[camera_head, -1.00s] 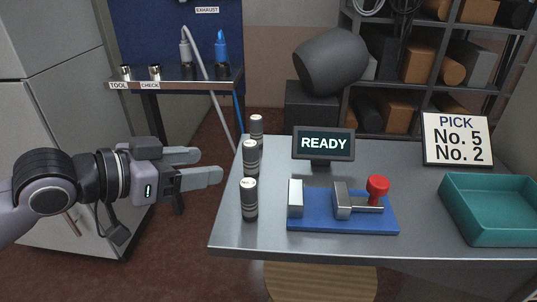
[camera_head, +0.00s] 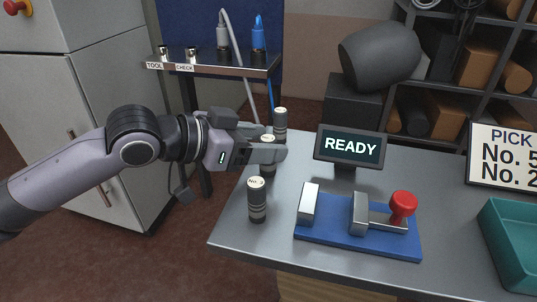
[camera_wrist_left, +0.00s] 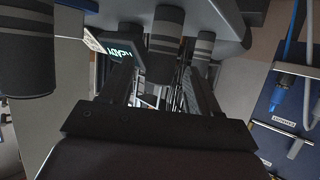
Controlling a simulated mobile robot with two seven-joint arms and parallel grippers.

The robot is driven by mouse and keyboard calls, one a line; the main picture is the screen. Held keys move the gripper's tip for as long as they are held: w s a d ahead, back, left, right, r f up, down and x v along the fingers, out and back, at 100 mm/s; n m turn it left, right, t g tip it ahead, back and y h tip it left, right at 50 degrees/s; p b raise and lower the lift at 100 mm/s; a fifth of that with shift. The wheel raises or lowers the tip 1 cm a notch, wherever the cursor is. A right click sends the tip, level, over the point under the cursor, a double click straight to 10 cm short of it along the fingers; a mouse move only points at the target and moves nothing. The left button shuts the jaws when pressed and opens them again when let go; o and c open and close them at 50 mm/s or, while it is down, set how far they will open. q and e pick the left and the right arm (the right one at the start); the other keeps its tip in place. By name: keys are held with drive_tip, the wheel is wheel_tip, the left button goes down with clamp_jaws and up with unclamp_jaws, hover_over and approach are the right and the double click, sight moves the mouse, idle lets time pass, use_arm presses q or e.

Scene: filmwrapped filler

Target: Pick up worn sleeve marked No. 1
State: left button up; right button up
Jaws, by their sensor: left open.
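Three dark sleeves with pale tops and light bands stand upright along the table's left side: a front one (camera_head: 257,202), a middle one (camera_head: 267,170) and a back one (camera_head: 280,122). Their numbers are too small to read surely, so I cannot tell which is No. 1. My left gripper (camera_head: 268,152) is open at the middle sleeve, its fingers partly hiding it. In the left wrist view, the middle sleeve (camera_wrist_left: 165,32) appears ahead between the fingers, with another (camera_wrist_left: 203,47) beyond and one (camera_wrist_left: 25,55) close at the left. I cannot tell whether the fingers touch it.
A blue fixture (camera_head: 345,240) with a red knob (camera_head: 403,205) and a READY display (camera_head: 350,146) stand right of the sleeves. A teal tray (camera_head: 510,245) and a PICK sign (camera_head: 505,155) are at the right. A tool shelf (camera_head: 215,68) stands behind the arm.

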use_arm(q)
drive_tip(key=x, duration=0.3)
drive_tip(key=shift+d, duration=0.15)
drive_tip(key=shift+w, duration=0.1)
drive_tip(key=c, duration=1)
drive_tip(key=shift+c, duration=0.2)
